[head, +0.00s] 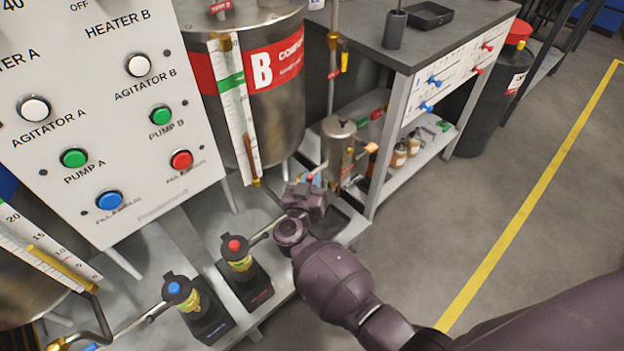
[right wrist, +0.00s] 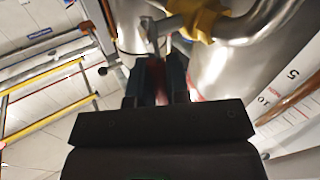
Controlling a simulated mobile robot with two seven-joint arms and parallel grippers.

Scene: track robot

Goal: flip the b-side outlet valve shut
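The tank marked B (head: 262,75) stands at the upper middle of the head view. Its outlet pipe, a bent metal tube, shows in the right wrist view (right wrist: 245,28) with a yellow-brass fitting (right wrist: 200,22). My right gripper (head: 309,181) is below and right of the tank, at the outlet. A small red part shows between its fingertips, probably the valve handle. In the right wrist view its two dark fingers (right wrist: 161,80) stand slightly apart, with a reddish thing between them. Whether they grip it is unclear. The valve's lever is mostly hidden. My left gripper is out of view.
The control panel (head: 95,160) with coloured buttons stands left. Two dark dispensers, one with a red top (head: 234,245) and one with a blue top (head: 174,289), stand on the low bench. A metal canister (head: 338,150) is close behind my right gripper. Open floor lies right.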

